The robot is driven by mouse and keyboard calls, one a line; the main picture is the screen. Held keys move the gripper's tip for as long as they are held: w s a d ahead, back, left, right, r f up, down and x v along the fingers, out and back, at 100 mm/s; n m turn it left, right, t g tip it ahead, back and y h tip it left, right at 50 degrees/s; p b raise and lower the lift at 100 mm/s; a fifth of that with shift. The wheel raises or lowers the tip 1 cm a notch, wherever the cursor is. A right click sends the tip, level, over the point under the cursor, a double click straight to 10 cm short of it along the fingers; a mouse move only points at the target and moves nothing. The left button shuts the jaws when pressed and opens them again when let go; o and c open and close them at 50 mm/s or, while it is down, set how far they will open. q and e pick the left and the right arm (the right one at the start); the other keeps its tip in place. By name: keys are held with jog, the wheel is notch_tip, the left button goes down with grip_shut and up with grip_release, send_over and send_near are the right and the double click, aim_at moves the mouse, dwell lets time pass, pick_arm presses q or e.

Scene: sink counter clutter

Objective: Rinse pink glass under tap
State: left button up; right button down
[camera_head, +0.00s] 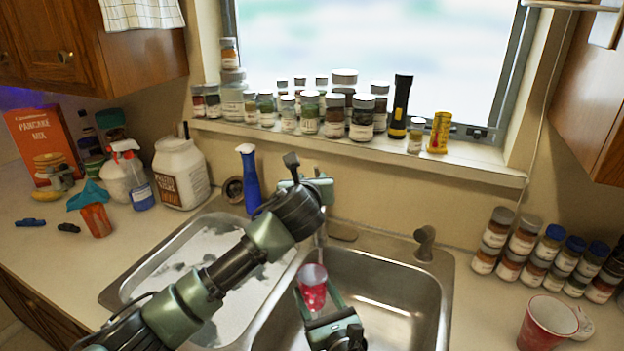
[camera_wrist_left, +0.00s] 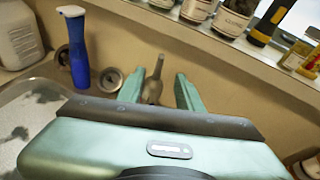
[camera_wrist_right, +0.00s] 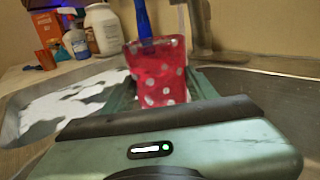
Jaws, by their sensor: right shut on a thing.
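The pink glass (camera_head: 312,292), dark pink with pale dots, is upright between the fingers of my right gripper (camera_head: 320,300) over the right sink basin. In the right wrist view the glass (camera_wrist_right: 158,78) fills the gap between the fingers. The tap (camera_head: 320,236) stands behind the basins, mostly hidden by my left arm. A pale thin streak like running water (camera_wrist_right: 182,20) comes down behind the glass's rim; I cannot tell if it enters the glass. My left gripper (camera_wrist_left: 158,88) is open, its fingers on either side of the tap handle (camera_wrist_left: 153,88), without visible contact.
The left basin (camera_head: 180,262) holds whitish suds. A blue bottle (camera_head: 249,180) stands left of the tap. Several jars and a flashlight (camera_head: 400,106) line the windowsill. A red cup (camera_head: 547,322) and stacked spice jars (camera_head: 522,240) are on the right counter. The right basin's right side is clear.

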aim_at(315, 171)
pick_arm(q)
jog(key=w+f+n+h, duration=0.1)
jog(key=w+n, duration=0.2)
jog(key=n, duration=0.7)
jog(key=w+f+n+g+h, duration=0.1)
jog(key=w+n, duration=0.3)
jog(key=n, duration=0.6)
jog(key=w+d+f+n+h, duration=0.1)
jog(key=w+n, duration=0.3)
jog(key=n, duration=0.6)
jog(key=shift+w+d+f+g, duration=0.1)
jog(key=shift+w+f+g, duration=0.05)
jog(key=shift+f+g, duration=0.2)
grip_shut()
dwell(0.6)
